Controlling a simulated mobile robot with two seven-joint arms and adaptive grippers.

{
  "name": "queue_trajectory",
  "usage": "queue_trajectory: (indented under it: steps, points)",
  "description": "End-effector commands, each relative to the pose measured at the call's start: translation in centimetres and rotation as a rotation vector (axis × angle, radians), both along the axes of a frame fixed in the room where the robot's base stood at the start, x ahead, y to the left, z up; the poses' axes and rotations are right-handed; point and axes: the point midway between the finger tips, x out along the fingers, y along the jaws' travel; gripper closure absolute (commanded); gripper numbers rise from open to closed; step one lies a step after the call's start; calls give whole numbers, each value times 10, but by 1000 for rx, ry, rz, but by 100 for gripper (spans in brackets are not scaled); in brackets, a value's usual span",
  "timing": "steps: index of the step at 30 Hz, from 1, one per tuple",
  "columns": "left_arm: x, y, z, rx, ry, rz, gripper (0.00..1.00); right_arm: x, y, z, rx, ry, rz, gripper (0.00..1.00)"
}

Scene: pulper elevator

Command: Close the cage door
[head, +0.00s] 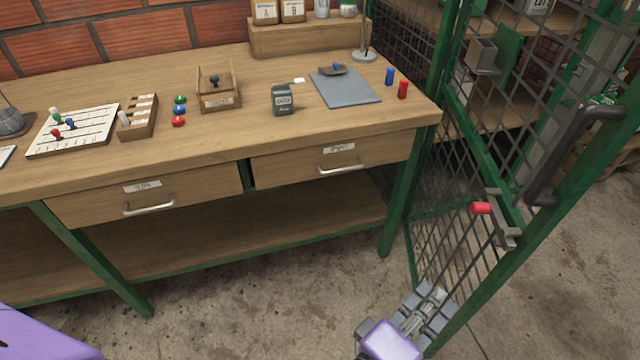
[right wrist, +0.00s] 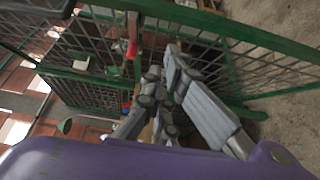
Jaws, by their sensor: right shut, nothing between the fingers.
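The cage door (head: 550,215) is a green frame with wire mesh on the right of the head view. It stands swung out toward me, with the shelves behind it in view. It carries a dark bar handle (head: 565,150) and a latch with a red knob (head: 482,208). My right gripper (head: 428,303) is shut and empty, low by the lower mesh of the door; I cannot tell if it touches. In the right wrist view its fingers (right wrist: 165,78) point at the mesh, with the red knob (right wrist: 132,50) just beyond. My left gripper is out of view.
A wooden workbench (head: 330,217) with two drawers fills the left and middle, its green leg close to the cage. Bare concrete floor (head: 270,305) is clear in front and right of the door.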

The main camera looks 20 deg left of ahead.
Motion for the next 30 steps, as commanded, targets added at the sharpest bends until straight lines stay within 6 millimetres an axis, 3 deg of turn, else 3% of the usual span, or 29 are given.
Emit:
queue_trajectory:
  steps: [5,18,24,30]
  points:
    - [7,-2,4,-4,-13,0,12,15,-6,3,-4,-7,-2,100]
    - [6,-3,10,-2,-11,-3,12,94,-48,4,-4,-7,-2,100]
    - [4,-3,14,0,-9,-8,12,100,-74,3,-4,-4,0,100]
    - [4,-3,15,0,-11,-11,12,102,-82,2,-4,-3,-1,100]
